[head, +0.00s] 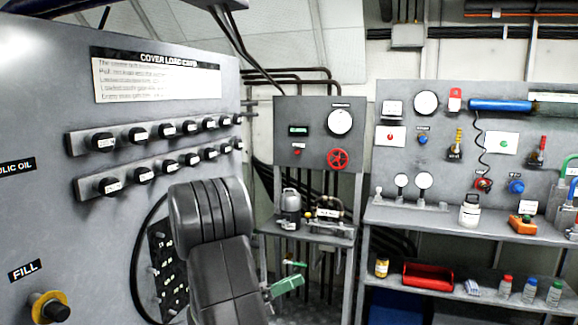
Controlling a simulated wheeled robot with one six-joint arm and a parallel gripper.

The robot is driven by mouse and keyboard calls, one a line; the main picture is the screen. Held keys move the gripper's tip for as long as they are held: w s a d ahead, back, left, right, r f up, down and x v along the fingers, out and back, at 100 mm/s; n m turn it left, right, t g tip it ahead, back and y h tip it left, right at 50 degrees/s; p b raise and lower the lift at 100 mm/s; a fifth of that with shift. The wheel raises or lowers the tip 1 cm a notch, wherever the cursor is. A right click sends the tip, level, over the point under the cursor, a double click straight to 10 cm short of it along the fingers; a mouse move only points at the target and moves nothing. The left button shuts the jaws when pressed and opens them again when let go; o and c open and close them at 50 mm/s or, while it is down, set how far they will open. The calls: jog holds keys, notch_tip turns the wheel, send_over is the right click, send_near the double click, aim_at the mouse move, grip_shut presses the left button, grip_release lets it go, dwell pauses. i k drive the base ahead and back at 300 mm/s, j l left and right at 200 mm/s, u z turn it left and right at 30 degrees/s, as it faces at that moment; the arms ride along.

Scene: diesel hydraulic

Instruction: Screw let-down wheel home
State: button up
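A red handwheel (338,158), which looks like the let-down wheel, is mounted on the grey upright panel (316,112) in the middle of the head view. It sits below a round white gauge (339,121). How far it is screwed in cannot be told from here. My dark arm rises in the lower middle, left of and nearer than the panel. My gripper is not visible, so its state and distance from the wheel do not show.
A small shelf below the wheel holds a dark canister (290,205) and fittings. Green handles (286,286) stick out below it. A large grey cabinet (60,160) with rows of black knobs fills the left. A workbench (460,222) with gauges and bottles stands right.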

aim_at(337, 159)
jog(key=i+l+u, duration=0.4)
jog(key=i, duration=0.2)
jog(key=i+l+u, duration=0.45)
jog(key=i+l, duration=0.55)
jog(key=l, duration=0.25)
jog(key=i+l, duration=0.6)
jog(key=l, duration=0.25)
jog(key=i+l+u, duration=0.1)
jog(key=i+l, duration=0.2)
jog(key=l, duration=0.1)
